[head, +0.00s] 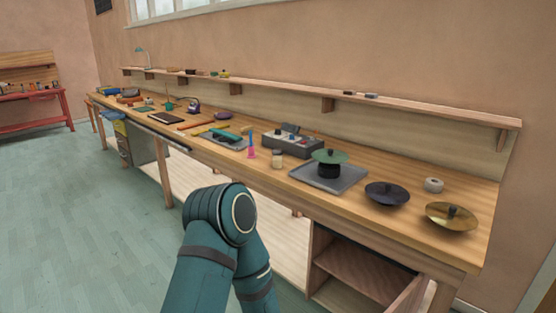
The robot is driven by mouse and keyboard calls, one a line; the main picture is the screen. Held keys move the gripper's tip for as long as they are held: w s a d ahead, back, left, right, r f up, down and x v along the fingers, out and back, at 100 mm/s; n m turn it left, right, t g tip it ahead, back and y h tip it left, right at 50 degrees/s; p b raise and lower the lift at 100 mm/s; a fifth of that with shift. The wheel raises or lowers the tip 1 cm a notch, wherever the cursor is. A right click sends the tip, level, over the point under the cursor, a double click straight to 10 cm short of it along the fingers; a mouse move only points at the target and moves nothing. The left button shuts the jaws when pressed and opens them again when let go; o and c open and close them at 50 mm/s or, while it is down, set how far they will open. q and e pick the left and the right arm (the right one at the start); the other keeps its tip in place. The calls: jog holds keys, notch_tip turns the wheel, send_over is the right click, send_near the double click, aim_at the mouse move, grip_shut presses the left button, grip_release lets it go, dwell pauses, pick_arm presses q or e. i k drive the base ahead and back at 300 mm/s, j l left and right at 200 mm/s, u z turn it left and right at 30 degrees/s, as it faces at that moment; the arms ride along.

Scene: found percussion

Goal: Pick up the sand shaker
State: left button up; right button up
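A small jar (277,159) with pale, sand-coloured contents stands upright on the long wooden workbench (455,238), near its front edge. It looks like the sand shaker, but it is too small to be certain. A pink cone-shaped thing stands just left of it, apart from it, and a grey tray lies to its right. Nothing holds the jar. Neither of my grippers is in view; only a teal arm link of mine shows at the bottom, in front of the bench.
A grey box with knobs (292,143) stands behind the jar. The grey tray (345,182) holds a black thing with a green disc. Dark (376,195) and brass (438,217) cymbal-like discs and a white roll (433,185) lie farther right. A shelf (430,113) runs above. Open floor lies left.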

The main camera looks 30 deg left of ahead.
aim_at(277, 154)
jog(key=k+z, duration=0.1)
jog(key=k, duration=0.5)
jog(key=k+l+z, duration=0.1)
jog(key=k, duration=0.5)
jog(key=z, duration=1.5)
jog(key=j+z, duration=0.2)
jog(key=j, duration=0.15)
jog(key=k+j+z, duration=0.1)
jog(key=j+z, duration=0.15)
jog(key=k+j, duration=0.1)
jog(key=j, duration=0.4)
jog(key=k+j, duration=0.1)
jog(key=j, duration=0.35)
jog(key=k+j, duration=0.1)
jog(key=j, duration=0.4)
jog(key=k+j, duration=0.1)
jog(key=j, duration=0.35)
jog(key=k+j, duration=0.1)
jog(key=j, duration=0.4)
jog(key=k+j, duration=0.1)
jog(key=j, duration=0.35)
jog(key=k+j, duration=0.1)
jog(key=j, duration=0.4)
jog(key=k+j, duration=0.1)
jog(key=j, duration=0.4)
